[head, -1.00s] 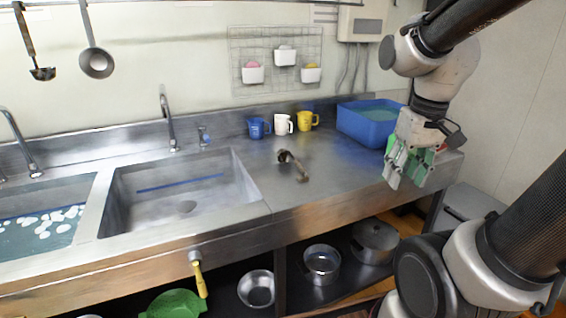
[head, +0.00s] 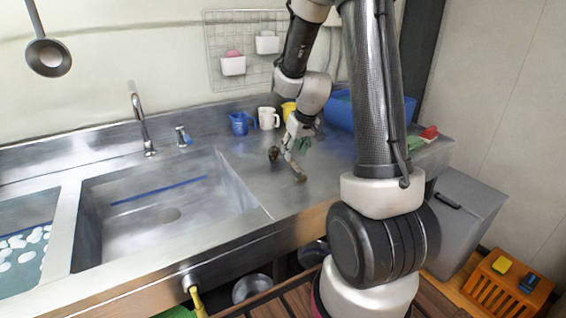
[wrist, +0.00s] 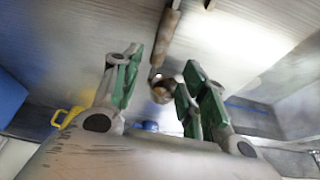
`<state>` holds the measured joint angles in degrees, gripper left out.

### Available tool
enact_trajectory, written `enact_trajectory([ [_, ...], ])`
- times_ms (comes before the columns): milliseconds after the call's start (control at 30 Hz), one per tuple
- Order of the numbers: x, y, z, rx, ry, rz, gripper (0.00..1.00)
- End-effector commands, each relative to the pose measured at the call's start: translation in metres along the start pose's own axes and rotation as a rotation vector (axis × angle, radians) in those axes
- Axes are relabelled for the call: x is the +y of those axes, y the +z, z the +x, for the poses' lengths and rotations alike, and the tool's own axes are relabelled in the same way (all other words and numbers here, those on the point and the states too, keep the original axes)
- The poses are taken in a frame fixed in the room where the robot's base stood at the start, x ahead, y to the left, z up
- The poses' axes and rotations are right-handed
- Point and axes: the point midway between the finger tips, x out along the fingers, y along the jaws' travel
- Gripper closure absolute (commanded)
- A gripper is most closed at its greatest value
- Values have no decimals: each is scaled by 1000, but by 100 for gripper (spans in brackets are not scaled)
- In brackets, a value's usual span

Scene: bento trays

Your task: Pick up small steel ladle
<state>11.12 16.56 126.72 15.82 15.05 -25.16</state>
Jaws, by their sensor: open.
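A small ladle (head: 274,154) with a brownish, dark-looking surface lies on the steel counter, right of the sink, in the head view. Its handle (head: 299,175) points toward the front right. My gripper (head: 296,147) is just above and behind it, partly overlapping it in the head view. In the wrist view the ladle's round bowl (wrist: 160,93) and its handle (wrist: 167,38) show between my spread green-padded fingers (wrist: 163,62). The fingers are open and hold nothing. I cannot tell the exact height above the counter.
Blue (head: 241,123) and white (head: 268,118) mugs and a yellow mug (head: 289,112) stand behind my gripper. A blue tub (head: 341,110) is at the right, partly hidden by my arm. Another ladle (head: 48,58) hangs on the wall. The empty sink (head: 150,195) lies left.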

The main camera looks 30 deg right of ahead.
Motion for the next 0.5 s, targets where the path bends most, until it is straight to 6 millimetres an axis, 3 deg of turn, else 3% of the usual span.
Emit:
enact_trajectory([
  [300,3,-4,47,-4,-1,2,57],
  [500,3,-4,59,0,0,0,57],
])
